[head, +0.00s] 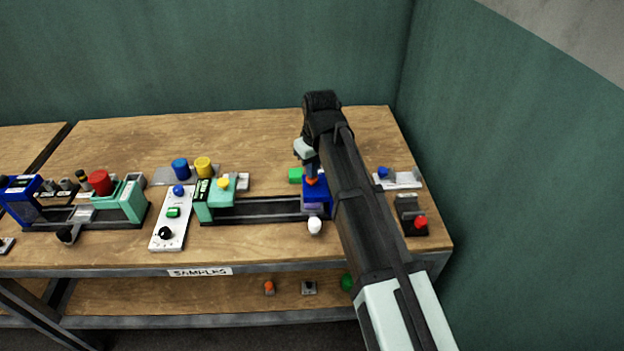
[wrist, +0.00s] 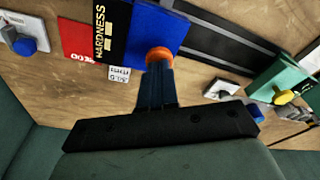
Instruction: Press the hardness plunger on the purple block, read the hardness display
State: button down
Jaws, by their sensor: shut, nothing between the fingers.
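The blue hardness tester (head: 318,192) stands at the right end of a dark rail, with its orange plunger (head: 312,181) on top. A small purple block (head: 312,207) seems to show at its front, partly hidden. My gripper (head: 311,171) is shut and empty, pointing down at the plunger. In the wrist view, the fingertips (wrist: 158,68) meet or nearly meet the orange plunger (wrist: 159,53); exact contact is unclear.
A white knob (head: 315,226) is in front. A mint-green press (head: 215,198) stands on the rail's left end. A red-button box (head: 411,218) is to the right. The table's back is clear.

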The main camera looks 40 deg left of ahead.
jog(key=shift+f, duration=0.6)
dwell(1.1)
jog(key=shift+r, duration=3.55)
jog(key=shift+f, duration=0.1)
jog(key=s+d+f+m+g+h, duration=0.15)
jog(key=d+f+m, duration=0.45)
jog(key=d+f, duration=1.45)
jog(key=s+d+f+m+g+h, duration=0.2)
jog(key=d+f+m, duration=0.5)
jog(key=d+f, duration=1.35)
jog(key=s+d+f+m+g+y, duration=0.1)
jog(key=s+d+f+g, duration=0.1)
jog(key=s+d+f, duration=0.6)
jog(key=s+d+f+m+g, duration=0.1)
jog(key=s+d+f, duration=0.7)
jog(key=s+d, duration=0.2)
jog(key=d, duration=0.2)
jog(key=shift+s+d+g+y, duration=0.25)
jog(key=shift+d+g+y, duration=0.1)
jog(key=shift+d, duration=0.05)
